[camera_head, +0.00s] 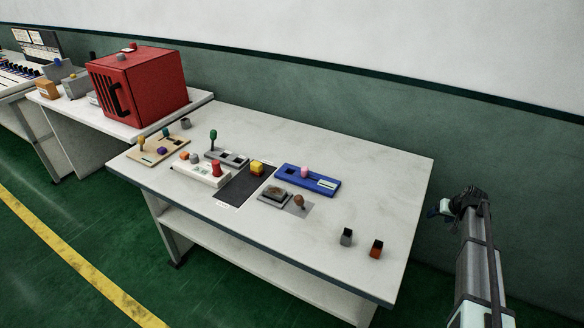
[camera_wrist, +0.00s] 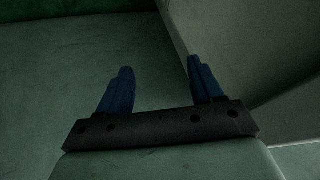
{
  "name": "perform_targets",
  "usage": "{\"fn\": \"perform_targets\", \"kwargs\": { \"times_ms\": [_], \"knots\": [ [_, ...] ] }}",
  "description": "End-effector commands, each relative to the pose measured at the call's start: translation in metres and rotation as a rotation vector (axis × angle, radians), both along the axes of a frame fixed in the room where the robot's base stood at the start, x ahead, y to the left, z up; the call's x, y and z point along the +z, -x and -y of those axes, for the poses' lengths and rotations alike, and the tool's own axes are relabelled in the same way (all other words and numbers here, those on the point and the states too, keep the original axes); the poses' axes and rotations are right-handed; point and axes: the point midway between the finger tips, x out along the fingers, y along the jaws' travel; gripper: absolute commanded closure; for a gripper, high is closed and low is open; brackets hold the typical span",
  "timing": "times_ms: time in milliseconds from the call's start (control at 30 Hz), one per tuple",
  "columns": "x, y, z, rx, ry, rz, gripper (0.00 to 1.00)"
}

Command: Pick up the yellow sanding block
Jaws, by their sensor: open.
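A small yellow block (camera_head: 257,168), which looks like the sanding block, sits on a dark mat (camera_head: 238,188) near the middle of the white table, in the head view. The wrist view does not show it. My gripper (camera_wrist: 160,80) is open and empty in the wrist view, its two dark blue fingers apart over plain floor and wall. In the head view my arm stands off the table's right end, well away from the yellow block; its fingers cannot be made out clearly there.
A blue device (camera_head: 308,181) lies right of the mat, a white panel with a red button (camera_head: 216,168) left of it. A grey plate with a brown knob (camera_head: 299,201) is in front. Two small blocks (camera_head: 346,237) stand near the right edge. A red machine (camera_head: 140,85) is at back left.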

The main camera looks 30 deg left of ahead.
Motion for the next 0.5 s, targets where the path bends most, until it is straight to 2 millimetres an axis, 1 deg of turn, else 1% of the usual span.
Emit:
{"fn": "perform_targets", "kwargs": {
  "times_ms": [33,100,167,200,267,333,367,400,467,500],
  "knots": [
    [0.021,-0.02,-0.002,0.006,-0.006,0.032,0.34],
    [0.044,-0.037,-0.005,0.014,-0.012,0.067,0.34],
    [0.063,-0.05,-0.007,0.02,-0.016,0.093,0.34],
    [0.075,-0.058,-0.008,0.024,-0.019,0.111,0.34],
    [0.091,-0.069,-0.011,0.031,-0.023,0.134,0.34],
    [0.11,-0.08,-0.017,0.044,-0.026,0.156,0.34],
    [0.118,-0.084,-0.024,0.056,-0.025,0.163,0.34],
    [0.128,-0.089,-0.038,0.08,-0.022,0.17,0.34],
    [0.133,-0.089,-0.059,0.118,-0.012,0.163,0.34],
    [0.134,-0.088,-0.073,0.143,-0.003,0.154,0.34]
  ]
}}
